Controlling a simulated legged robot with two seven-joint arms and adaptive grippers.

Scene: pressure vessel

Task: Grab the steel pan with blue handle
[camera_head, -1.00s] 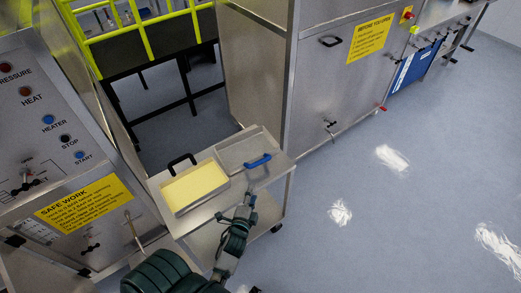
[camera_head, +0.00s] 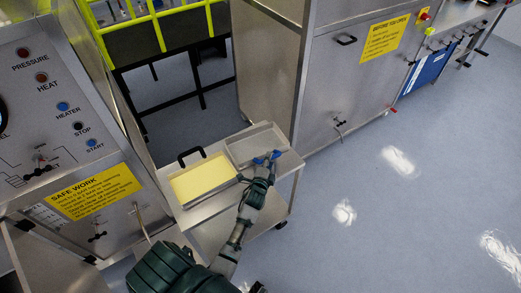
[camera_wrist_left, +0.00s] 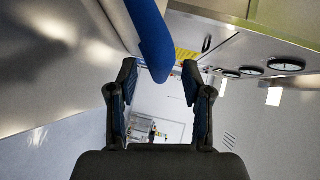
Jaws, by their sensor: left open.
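The steel pan (camera_head: 252,141) with a blue handle (camera_head: 276,154) sits on the steel cart (camera_head: 199,215), at its back right. In the head view my left gripper (camera_head: 266,160) is right at the blue handle and partly covers it. In the left wrist view the blue handle (camera_wrist_left: 153,42) comes down from the top and its end lies between the two fingertips of my left gripper (camera_wrist_left: 155,80). The fingers are spread, with gaps on both sides of the handle. My right gripper is not in view.
A pan of yellow material (camera_head: 203,180) with a black handle (camera_head: 191,155) stands beside the steel pan on the left. A control panel cabinet (camera_head: 60,120) is at the left, a large steel cabinet (camera_head: 345,85) behind. The floor at the right (camera_head: 400,220) is clear.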

